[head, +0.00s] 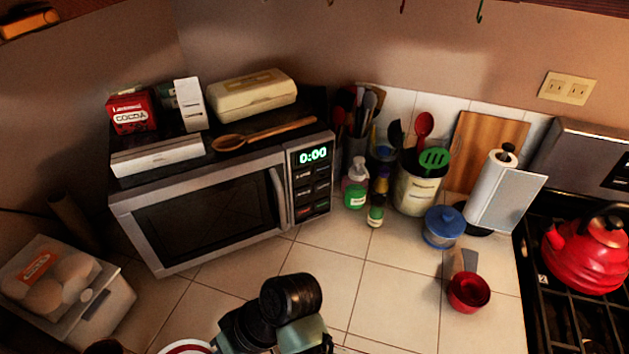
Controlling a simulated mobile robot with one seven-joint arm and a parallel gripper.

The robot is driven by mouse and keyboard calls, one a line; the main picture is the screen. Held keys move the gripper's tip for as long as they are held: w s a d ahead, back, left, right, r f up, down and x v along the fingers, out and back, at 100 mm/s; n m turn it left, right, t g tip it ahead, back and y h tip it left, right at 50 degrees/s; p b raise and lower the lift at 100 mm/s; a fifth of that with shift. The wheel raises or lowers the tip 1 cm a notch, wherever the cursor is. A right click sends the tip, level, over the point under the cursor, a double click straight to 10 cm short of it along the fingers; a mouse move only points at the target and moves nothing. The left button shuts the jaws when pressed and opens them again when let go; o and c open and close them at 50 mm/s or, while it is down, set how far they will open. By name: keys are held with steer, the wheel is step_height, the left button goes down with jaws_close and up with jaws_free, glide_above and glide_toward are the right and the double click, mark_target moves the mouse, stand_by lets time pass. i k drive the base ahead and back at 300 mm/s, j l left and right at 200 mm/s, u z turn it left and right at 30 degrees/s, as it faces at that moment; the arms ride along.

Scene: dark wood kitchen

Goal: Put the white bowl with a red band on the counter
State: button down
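The white bowl with a red band (187,347) shows only as a piece of its rim at the bottom edge, left of centre. The rest of it is cut off, so I cannot tell what it rests on. The end of my arm with my gripper (240,332) is at the bottom centre, just right of the bowl's rim. My fingers are not clearly visible, and I cannot tell whether they touch or hold the bowl. The tiled counter (390,300) spreads from the microwave to the stove.
A microwave (215,205) stands at the back left, shut. A clear-lidded container (70,290) is at the left. A red cup (468,292), blue-lidded jar (444,226), bottles and paper towel (495,190) stand at right. A red kettle (588,255) sits on the stove. The middle counter is clear.

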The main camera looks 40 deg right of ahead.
mark_target(360, 286)
steer(key=z, duration=1.15)
steer(key=i+j+z, duration=0.3)
steer(key=j+z, duration=0.3)
steer(key=i+j, duration=0.05)
steer(key=j, duration=0.05)
